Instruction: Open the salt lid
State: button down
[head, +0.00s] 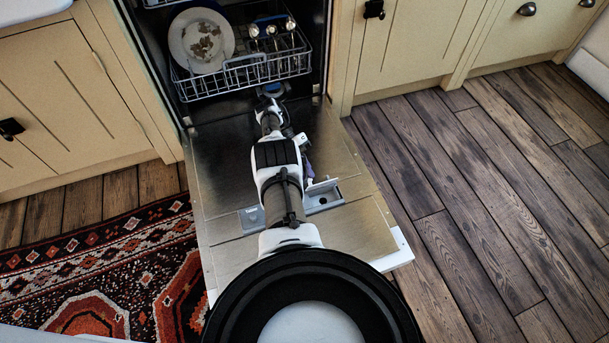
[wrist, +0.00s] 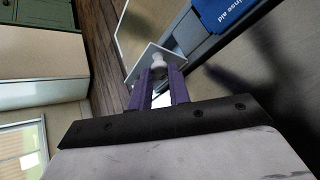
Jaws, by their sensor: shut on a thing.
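The dishwasher door (head: 225,170) lies folded down, and a grey dispenser panel (head: 251,219) is set in it. A small light-grey flap, which I take as the salt lid (head: 322,187), stands raised at a tilt at the panel's right part. In the wrist view the lid (wrist: 140,68) is a thin plate with a pale round knob (wrist: 159,62). My gripper (wrist: 160,74) has purple fingers closed on this knob. In the head view my gripper (head: 308,172) is partly hidden by my arm, beside the lid. My arm also covers the middle of the panel.
The rack (head: 240,74) above the door's far end holds a plate (head: 201,40) and several cups or glasses. A blue rinse aid label (wrist: 238,8) shows near the lid. Cabinets flank the dishwasher. A patterned rug (head: 110,270) lies left; bare wooden floor (head: 470,190) is right.

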jog(key=shift+f, duration=0.1)
dwell(0.3)
jog(key=c, duration=1.3)
grip_release()
notch_tip(320, 180, up, 20)
jog(key=p, duration=2)
